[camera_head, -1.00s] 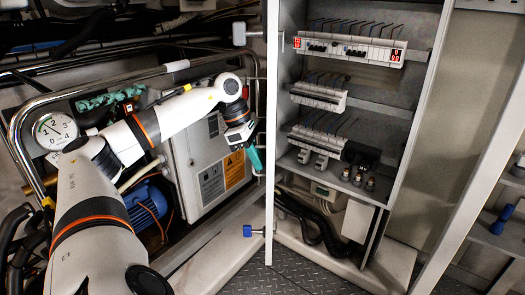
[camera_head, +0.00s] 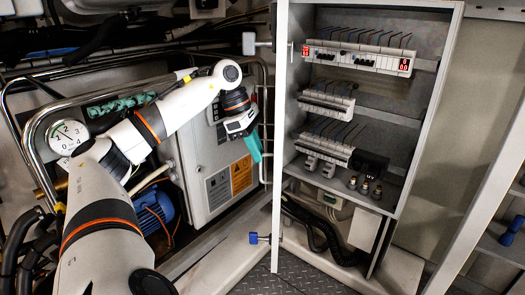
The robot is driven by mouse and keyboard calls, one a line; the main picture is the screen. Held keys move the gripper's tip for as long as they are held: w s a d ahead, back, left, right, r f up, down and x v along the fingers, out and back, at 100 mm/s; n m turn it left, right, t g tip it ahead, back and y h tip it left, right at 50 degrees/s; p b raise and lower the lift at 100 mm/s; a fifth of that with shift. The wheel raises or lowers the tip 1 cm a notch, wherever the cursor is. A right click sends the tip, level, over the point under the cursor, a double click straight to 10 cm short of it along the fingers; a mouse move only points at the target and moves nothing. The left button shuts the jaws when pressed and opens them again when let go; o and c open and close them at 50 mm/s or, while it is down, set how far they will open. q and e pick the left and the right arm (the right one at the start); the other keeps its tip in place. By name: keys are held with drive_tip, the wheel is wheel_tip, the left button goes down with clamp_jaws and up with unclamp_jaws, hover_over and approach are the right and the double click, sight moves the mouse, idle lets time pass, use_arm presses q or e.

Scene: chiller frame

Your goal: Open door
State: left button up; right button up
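The cabinet door (camera_head: 281,130) shows nearly edge-on as a tall, narrow pale strip, standing open at the left side of a grey electrical cabinet (camera_head: 437,100). The cabinet's inside is exposed, with rows of breakers (camera_head: 357,58) on its shelves. A grey-white latch (camera_head: 250,43) sticks out left of the door near the top and a blue-knobbed latch (camera_head: 254,238) near the bottom. My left gripper (camera_head: 254,148), with teal fingertips, is just left of the door at mid height, with a small gap between them. Its finger opening is not clear from this side. My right gripper is out of view.
Left of the door are a grey box with warning labels (camera_head: 218,187), metal rails (camera_head: 35,130), a pressure gauge (camera_head: 69,137) and a blue motor (camera_head: 153,204). A pale slanted panel edge (camera_head: 487,190) stands at the right. Patterned floor plate (camera_head: 300,275) is bare below the cabinet.

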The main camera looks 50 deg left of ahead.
use_arm(q)
drive_tip(key=p+v, duration=0.2)
drive_tip(key=v, duration=0.5)
drive_tip(key=shift+f, duration=0.1)
idle(0.4)
